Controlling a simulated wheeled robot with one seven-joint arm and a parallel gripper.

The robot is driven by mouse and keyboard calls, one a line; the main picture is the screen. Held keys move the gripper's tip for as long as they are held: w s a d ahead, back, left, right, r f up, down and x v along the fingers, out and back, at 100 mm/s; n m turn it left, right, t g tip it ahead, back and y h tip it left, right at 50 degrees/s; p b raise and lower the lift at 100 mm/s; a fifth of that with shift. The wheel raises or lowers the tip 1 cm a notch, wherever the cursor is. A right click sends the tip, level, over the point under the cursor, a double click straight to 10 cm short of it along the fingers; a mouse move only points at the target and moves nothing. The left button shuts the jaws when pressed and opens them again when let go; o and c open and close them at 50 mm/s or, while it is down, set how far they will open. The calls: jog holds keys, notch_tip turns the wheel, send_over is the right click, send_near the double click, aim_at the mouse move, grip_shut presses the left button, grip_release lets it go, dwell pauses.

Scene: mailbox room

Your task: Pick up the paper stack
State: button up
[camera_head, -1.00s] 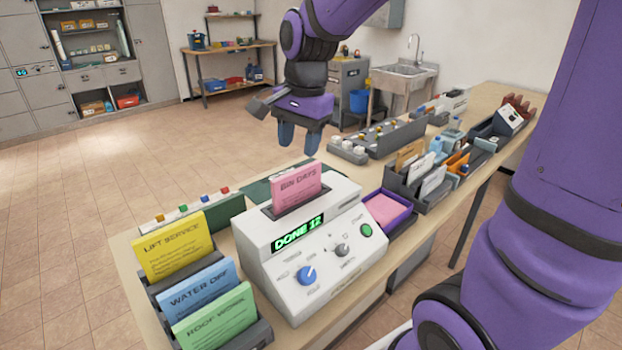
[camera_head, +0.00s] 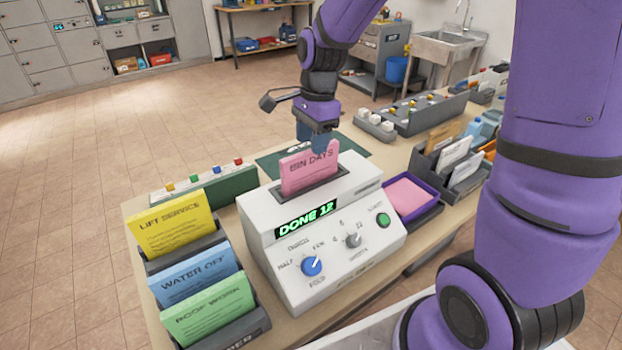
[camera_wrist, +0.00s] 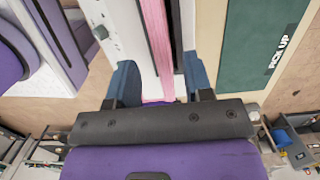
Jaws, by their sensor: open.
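The pink paper stack (camera_head: 309,170), headed "BIN DAYS", stands upright in the top slot of a white machine (camera_head: 262,212) whose green display reads "DONE 12". My gripper (camera_head: 316,142) is at the stack's upper edge in the head view, with its blue fingers pointing down. In the wrist view the pink stack (camera_wrist: 156,45) runs edge-on between the two open fingers (camera_wrist: 160,85), one on each side with gaps. The fingers do not appear closed on the stack. The stack's lower part is hidden in the slot.
A rack with yellow, blue and green leaflets (camera_head: 200,275) stands at left. A purple tray (camera_head: 437,208) with pink paper is right of the machine. A green mat marked "PICK UP" (camera_wrist: 262,40) lies behind it. A box with coloured knobs (camera_head: 205,193) sits at back left.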

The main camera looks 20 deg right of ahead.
aim_at(311, 158)
jog(key=shift+a+f, duration=0.15)
jog(key=shift+f, duration=2.4)
grip_shut()
